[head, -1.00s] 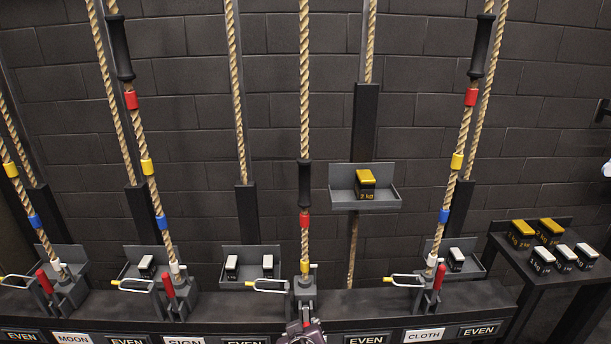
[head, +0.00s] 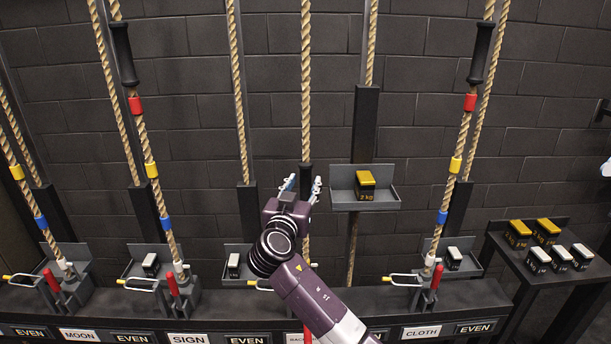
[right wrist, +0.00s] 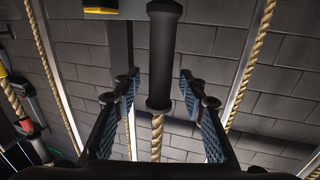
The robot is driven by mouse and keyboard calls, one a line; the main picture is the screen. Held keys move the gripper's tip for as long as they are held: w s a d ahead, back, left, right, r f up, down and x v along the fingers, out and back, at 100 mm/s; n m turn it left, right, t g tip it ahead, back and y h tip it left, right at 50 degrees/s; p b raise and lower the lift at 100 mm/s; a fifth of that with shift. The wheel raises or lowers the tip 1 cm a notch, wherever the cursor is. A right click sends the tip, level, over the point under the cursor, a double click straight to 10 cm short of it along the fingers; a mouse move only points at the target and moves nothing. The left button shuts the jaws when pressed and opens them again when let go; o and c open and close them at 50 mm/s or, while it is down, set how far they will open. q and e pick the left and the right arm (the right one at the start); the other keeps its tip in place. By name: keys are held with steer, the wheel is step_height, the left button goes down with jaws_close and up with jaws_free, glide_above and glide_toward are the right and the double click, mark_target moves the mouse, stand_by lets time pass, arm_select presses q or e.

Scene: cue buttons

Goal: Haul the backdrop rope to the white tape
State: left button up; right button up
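The backdrop rope (head: 306,90) is the pale twisted rope at centre, above a label mostly hidden by my arm. Its black grip sleeve (head: 306,172) shows just above my right gripper (head: 302,184), which stands open before the rope. In the right wrist view the sleeve (right wrist: 163,60) and rope (right wrist: 157,140) run between the two spread blue-padded fingers, with gaps on both sides. My right arm hides the rope's lower coloured bands and its lock. White tape (head: 430,262) shows low on the cloth rope. My left gripper is out of view.
Rope locks with red levers (head: 173,282) and yellow-tipped wire loops line the dark rail. A raised tray (head: 390,199) with a gold-topped weight (head: 365,183) hangs right of my gripper. A side table (head: 500,254) holds several weights.

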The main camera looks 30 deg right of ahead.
steer(key=shift+x, duration=1.25)
jaws_close()
